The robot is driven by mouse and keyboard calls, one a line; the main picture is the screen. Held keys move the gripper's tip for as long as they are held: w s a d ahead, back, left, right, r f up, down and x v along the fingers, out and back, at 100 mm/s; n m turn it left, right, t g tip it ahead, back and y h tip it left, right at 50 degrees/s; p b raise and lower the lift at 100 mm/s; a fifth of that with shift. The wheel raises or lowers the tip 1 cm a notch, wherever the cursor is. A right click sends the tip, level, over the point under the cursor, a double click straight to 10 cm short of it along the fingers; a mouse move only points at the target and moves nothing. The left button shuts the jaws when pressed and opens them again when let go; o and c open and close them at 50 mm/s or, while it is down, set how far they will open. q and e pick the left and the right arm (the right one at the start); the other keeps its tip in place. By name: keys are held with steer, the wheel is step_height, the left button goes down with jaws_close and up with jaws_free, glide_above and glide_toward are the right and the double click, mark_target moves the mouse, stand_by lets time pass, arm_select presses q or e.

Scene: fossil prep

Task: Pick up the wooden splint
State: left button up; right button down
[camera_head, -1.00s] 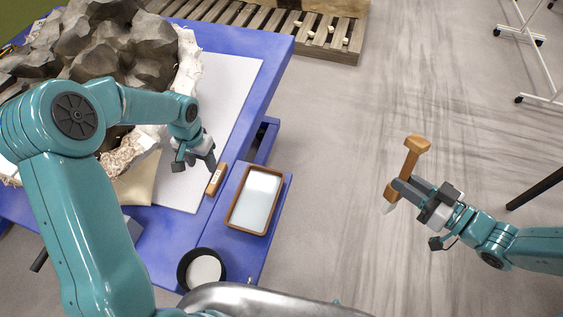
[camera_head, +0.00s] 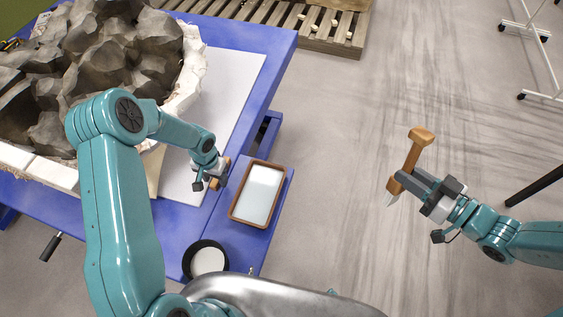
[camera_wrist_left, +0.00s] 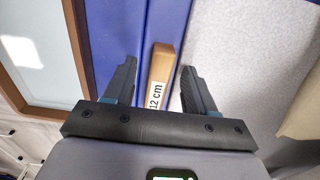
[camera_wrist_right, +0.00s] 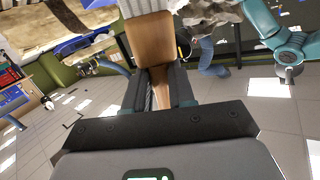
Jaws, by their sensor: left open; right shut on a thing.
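The wooden splint (camera_wrist_left: 161,72) is a small tan block with a "12 cm" label. It lies on the blue table at the edge of the pale mat, and in the left wrist view it sits between the two fingers. My left gripper (camera_wrist_left: 158,80) is open around it; no contact with either finger is clear. In the head view the left gripper (camera_head: 212,182) mostly hides the splint. My right gripper (camera_head: 402,182) is shut on a wooden-handled tool (camera_head: 411,160) with a pale pointed tip, held over the floor to the right.
A wood-rimmed tray (camera_head: 235,212) with a pale inside lies right of the left gripper. A round black-rimmed dish (camera_head: 188,262) is nearer. A large grey rock in a white plaster jacket (camera_head: 190,85) stands at left. A pallet (camera_head: 335,42) is behind. Open floor lies at right.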

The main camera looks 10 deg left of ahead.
arm_select(q)
steer(key=shift+w+f, duration=0.1)
steer(key=shift+w, duration=0.1)
jaws_close()
arm_select(e)
steer(key=shift+w+f, duration=0.15)
steer(key=shift+w, duration=0.1)
arm_select(q)
steer(key=shift+s, duration=0.1)
arm_select(e)
steer(key=shift+s, duration=0.15)
arm_select(q)
steer(key=shift+r, duration=0.2)
